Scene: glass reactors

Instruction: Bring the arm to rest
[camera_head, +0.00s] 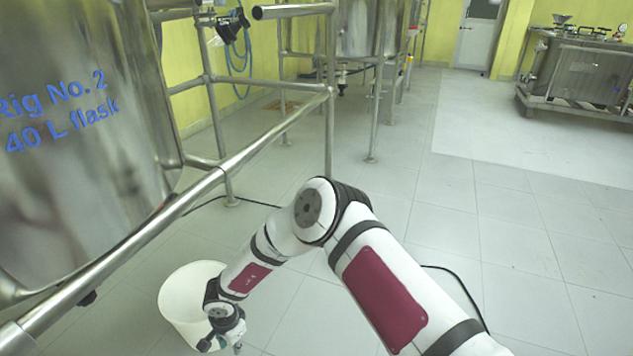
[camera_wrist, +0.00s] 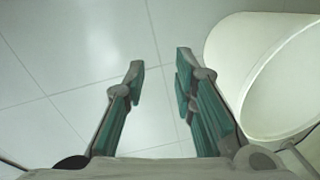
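My arm reaches forward and down to the left in the head view, bent at the elbow. My gripper (camera_head: 224,340) hangs low, overlapping the front right side of a white bucket (camera_head: 180,290) in that view. In the wrist view my gripper (camera_wrist: 160,80) is open, with its two green-padded fingers apart and nothing but floor tiles between them. The bucket (camera_wrist: 225,45) also shows there, to the right of the fingers. I cannot tell whether the gripper touches the bucket.
A large steel vessel marked "Rig No. 2 40 L flask" (camera_head: 85,130) stands at the left, behind a steel tube frame (camera_head: 255,148). Another steel unit (camera_head: 580,75) stands at the far right. The tiled floor (camera_head: 540,240) on the right is clear. A black cable (camera_head: 455,275) lies by my arm.

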